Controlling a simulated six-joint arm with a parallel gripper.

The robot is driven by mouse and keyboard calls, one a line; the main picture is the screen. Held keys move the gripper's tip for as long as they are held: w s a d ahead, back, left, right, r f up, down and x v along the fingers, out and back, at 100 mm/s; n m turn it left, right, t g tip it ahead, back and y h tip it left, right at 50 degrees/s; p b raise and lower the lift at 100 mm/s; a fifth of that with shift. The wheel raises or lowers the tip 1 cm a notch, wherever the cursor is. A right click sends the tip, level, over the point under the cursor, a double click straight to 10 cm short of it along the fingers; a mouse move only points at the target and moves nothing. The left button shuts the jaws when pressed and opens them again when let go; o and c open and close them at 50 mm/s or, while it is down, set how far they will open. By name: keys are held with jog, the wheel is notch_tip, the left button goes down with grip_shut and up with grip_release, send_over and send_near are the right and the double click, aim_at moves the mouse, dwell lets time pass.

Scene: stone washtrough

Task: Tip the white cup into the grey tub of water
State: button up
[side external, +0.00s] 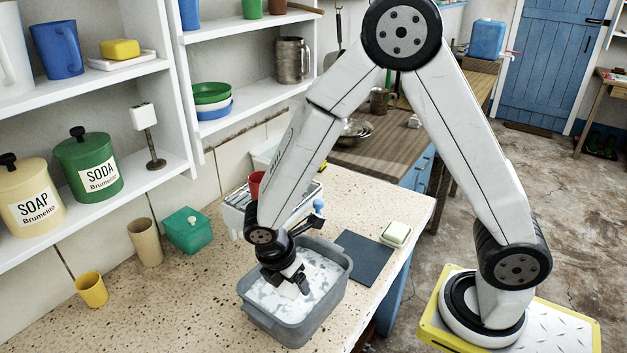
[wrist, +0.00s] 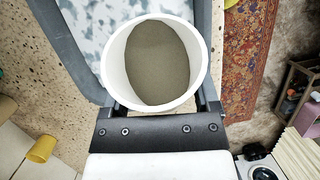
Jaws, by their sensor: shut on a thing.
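The grey tub (side external: 267,327) stands on the speckled counter in the side view, holding water with white foam (side external: 318,268). My gripper (side external: 287,275) is over the tub and points down into its opening. It is shut on the white cup (side external: 291,268), which is mostly hidden by the fingers in that view. In the wrist view the cup (wrist: 113,75) sits between the fingers, mouth towards the camera. A grey-brown surface (wrist: 158,65) fills its inside. Foamy water and the tub's grey rim (wrist: 68,50) show behind the cup.
A dark mat (side external: 362,258) and a soap bar in a dish (side external: 396,234) lie right of the tub. A white rack (side external: 235,205) is behind it. A green box (side external: 188,230), a beige cup (side external: 147,243) and a yellow cup (side external: 91,290) stand left, with clear counter between.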

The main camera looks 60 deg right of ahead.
jog(key=shift+d+f+y, duration=0.1)
jog(key=shift+d+y, duration=0.05)
jog(key=shift+y, duration=0.85)
jog(key=shift+d+f+y, duration=0.1)
jog(key=shift+y, duration=0.9)
dwell(1.1)
jog(key=shift+a+r+h, duration=0.15)
jog(key=shift+h, duration=0.95)
jog(key=shift+h, duration=0.5)
jog(key=shift+a+h, duration=0.1)
jog(key=shift+h, duration=0.3)
jog(key=shift+a+h, duration=0.15)
jog(key=shift+h, duration=0.25)
jog(key=shift+a+r+h, duration=0.1)
jog(key=shift+a+h, duration=0.05)
jog(key=shift+h, duration=1.45)
jog(key=shift+a+h, duration=0.1)
jog(key=shift+h, duration=0.4)
